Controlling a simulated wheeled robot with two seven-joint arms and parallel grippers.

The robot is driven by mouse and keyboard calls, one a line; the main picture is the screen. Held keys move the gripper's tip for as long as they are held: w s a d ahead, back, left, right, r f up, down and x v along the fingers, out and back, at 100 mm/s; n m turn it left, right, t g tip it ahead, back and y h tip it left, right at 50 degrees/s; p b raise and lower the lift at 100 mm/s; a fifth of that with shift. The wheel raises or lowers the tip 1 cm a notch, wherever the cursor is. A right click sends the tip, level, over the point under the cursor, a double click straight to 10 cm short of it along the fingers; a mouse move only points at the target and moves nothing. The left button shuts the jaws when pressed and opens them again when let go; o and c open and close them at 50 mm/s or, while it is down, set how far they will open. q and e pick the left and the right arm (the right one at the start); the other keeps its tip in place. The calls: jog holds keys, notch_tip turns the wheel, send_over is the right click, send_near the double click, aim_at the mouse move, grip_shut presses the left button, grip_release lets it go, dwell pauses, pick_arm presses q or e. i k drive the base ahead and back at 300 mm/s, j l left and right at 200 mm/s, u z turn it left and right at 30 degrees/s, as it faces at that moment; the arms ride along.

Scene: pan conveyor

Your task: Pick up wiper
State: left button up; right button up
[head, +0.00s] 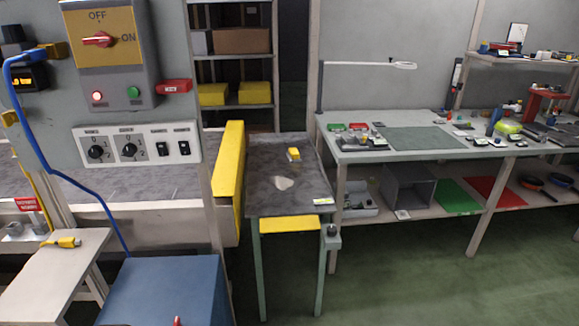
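A small yellow block-like object (293,154) lies on the grey top of the narrow table (265,165) in the middle of the head view; it may be the wiper. A pale irregular patch (284,183) shows on the same top, nearer to me. Another yellow object (63,242) lies on a pale side table (55,262) at the left. It is too small to tell which of the two is the wiper. Neither of my grippers is in view.
A yellow guard (228,170) stands along the narrow table's left side. A control panel (108,60) with a red switch is at upper left. A blue box (165,290) is at the front left. A cluttered workbench (350,152) is at right. Green floor (420,285) at front right is clear.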

aim_at(294, 157)
jog(key=i+l+u, duration=0.2)
jog(key=i+l, duration=0.5)
jog(key=i+l+u, duration=0.2)
jog(key=i+l, duration=0.5)
jog(key=l, duration=0.15)
